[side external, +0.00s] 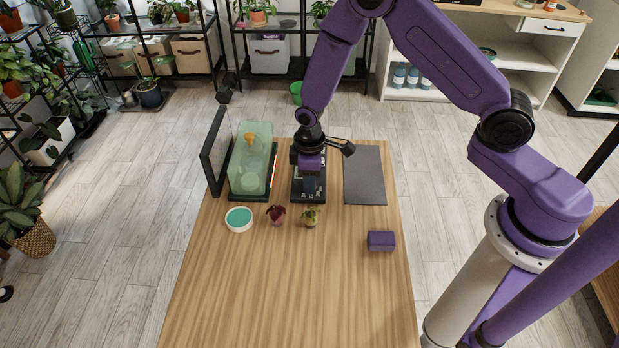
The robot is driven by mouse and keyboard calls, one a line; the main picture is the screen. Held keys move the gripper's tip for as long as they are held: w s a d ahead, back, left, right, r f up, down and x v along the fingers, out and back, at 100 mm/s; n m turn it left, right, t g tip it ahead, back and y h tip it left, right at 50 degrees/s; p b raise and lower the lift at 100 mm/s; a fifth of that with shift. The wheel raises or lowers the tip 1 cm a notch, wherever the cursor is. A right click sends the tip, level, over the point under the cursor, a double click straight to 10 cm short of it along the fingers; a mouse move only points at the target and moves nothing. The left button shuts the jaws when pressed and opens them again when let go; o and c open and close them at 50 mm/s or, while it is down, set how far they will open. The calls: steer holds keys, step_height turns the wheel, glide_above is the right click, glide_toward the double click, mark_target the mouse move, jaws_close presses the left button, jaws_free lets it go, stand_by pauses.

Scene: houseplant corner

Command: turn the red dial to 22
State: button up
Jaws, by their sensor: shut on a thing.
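A black control panel (299,198) with small white markings lies on the wooden table, right of the glass tank. My gripper (309,186) points down over the middle of this panel, its fingers low against it and shut on the red dial. The dial itself is hidden behind the fingers, so its setting cannot be read. White lettering shows along the panel's right side, and small white marks show near its front edge, too small to read surely.
A glass tank (251,160) stands left of the panel, with an upright dark panel (214,150) beside it. A grey mat (365,176) lies to the right. The near table is clear.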

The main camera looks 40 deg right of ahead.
steer(key=shift+m, duration=1.3)
steer(key=o, duration=1)
steer(key=shift+o, duration=0.2)
steer(key=shift+r, duration=0.1)
step_height(320, 180, up, 17)
steer(key=shift+r, duration=0.15)
